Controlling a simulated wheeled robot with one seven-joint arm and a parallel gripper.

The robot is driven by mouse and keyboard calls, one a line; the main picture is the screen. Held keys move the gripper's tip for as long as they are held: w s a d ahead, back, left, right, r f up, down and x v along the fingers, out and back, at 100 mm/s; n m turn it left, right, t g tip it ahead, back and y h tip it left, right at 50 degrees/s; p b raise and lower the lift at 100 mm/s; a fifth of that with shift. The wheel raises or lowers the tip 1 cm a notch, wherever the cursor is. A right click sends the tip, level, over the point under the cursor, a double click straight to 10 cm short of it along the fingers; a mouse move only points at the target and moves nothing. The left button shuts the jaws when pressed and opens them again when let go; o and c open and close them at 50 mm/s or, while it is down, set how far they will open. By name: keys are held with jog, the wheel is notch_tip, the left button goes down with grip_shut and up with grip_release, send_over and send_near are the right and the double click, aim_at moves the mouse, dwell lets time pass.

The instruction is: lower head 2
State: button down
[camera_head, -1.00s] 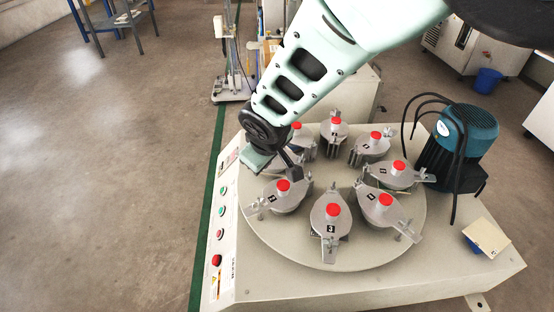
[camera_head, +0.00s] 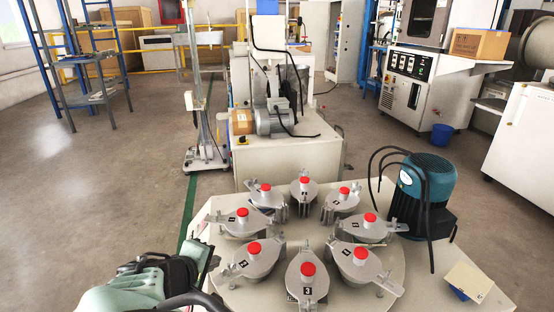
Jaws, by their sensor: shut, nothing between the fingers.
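Several grey clamp heads with red knobs stand in a ring on the round plate (camera_head: 352,247) of the testing machine. Head 2 (camera_head: 258,264) is at the front left of the ring; its small label looks like a 2, though it is tiny. It sits between the head marked 3 (camera_head: 307,284) at the front and another head (camera_head: 240,223) behind it. My gripper (camera_head: 212,262) is at the lower left, beside the plate's left edge and left of head 2, apart from it. It is shut and empty. My arm hides the machine's front-left panel.
A teal motor (camera_head: 428,186) with black cables stands at the plate's right. Another machine (camera_head: 288,150) stands behind. Open floor lies to the left.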

aim_at(218, 276)
jog(key=shift+s+a+f+b, duration=0.2)
jog(key=shift+f, duration=0.75)
jog(key=shift+s+a+f+b, duration=0.15)
jog(key=shift+f, duration=0.75)
jog(key=shift+s+a+f+b, duration=0.2)
jog(key=shift+f, duration=0.75)
